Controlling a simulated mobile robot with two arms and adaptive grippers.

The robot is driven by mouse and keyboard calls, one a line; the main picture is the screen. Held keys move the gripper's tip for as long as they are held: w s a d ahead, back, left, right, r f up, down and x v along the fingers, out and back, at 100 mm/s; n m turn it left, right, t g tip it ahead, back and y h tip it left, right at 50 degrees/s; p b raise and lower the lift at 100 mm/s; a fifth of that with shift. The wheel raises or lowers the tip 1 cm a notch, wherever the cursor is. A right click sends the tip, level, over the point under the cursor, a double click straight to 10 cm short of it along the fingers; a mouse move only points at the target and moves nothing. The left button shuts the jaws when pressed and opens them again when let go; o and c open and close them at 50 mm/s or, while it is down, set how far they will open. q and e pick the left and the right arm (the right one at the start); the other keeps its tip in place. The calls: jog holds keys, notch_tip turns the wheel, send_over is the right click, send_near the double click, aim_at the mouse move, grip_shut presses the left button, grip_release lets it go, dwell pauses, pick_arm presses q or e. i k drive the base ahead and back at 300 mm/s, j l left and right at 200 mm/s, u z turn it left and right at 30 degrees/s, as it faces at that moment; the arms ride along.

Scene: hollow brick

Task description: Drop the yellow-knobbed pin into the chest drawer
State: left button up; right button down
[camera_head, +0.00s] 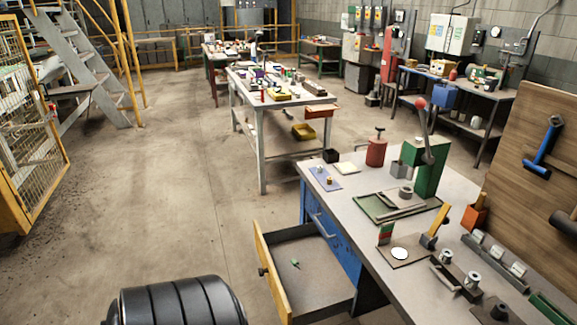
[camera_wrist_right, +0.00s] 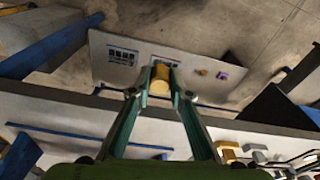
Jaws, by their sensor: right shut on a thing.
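In the right wrist view my right gripper (camera_wrist_right: 160,82) is shut on a yellow cylindrical knob (camera_wrist_right: 160,80), seen nearly end-on between the green fingertips. Any pin shaft beyond the knob is hidden. In the head view the chest drawer (camera_head: 263,258) is pulled open from the blue chest (camera_head: 335,240) under the workbench. Its front is yellowish wood and its inside is grey. A small green thing (camera_head: 295,264) lies on the drawer floor. Neither gripper shows in the head view, so the height of the held knob over the drawer cannot be told.
The workbench (camera_head: 350,205) carries a blue mat (camera_head: 325,179) with small brass-coloured pieces, a red canister (camera_head: 376,151), a green press (camera_head: 431,165) and a round white disc (camera_head: 399,253). A tool board (camera_head: 530,130) stands at right.

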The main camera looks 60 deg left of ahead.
aim_at(316, 279)
jog(key=j, duration=0.85)
jog(key=i+j+u, duration=0.1)
jog(key=j, duration=1.65)
jog(key=i+j, duration=0.15)
jog(key=j, duration=0.7)
jog(key=j+u, duration=0.1)
jog(key=j, duration=0.75)
jog(key=i, duration=0.05)
